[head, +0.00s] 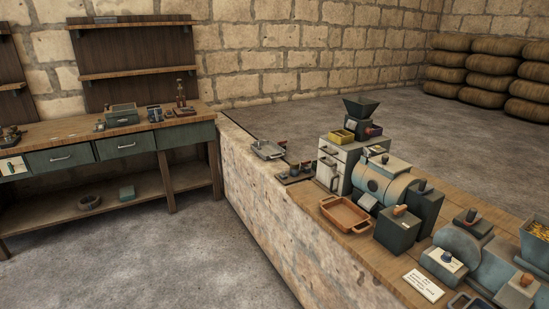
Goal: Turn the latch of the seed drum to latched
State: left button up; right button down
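Neither of my grippers is in view.
A wooden counter (425,268) on a stone wall runs from centre to lower right. It carries a tan tray (345,212), a white cabinet (337,165) and a blue-grey machine (462,243). A workbench (60,137) stands at left. The floor (180,262) between is clear.

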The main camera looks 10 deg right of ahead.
aim_at(367, 153)
jog(key=u, duration=0.4)
jog(key=i, duration=1.35)
jog(key=z, duration=1.3)
jog(key=i, duration=0.8)
jog(key=z, duration=0.9)
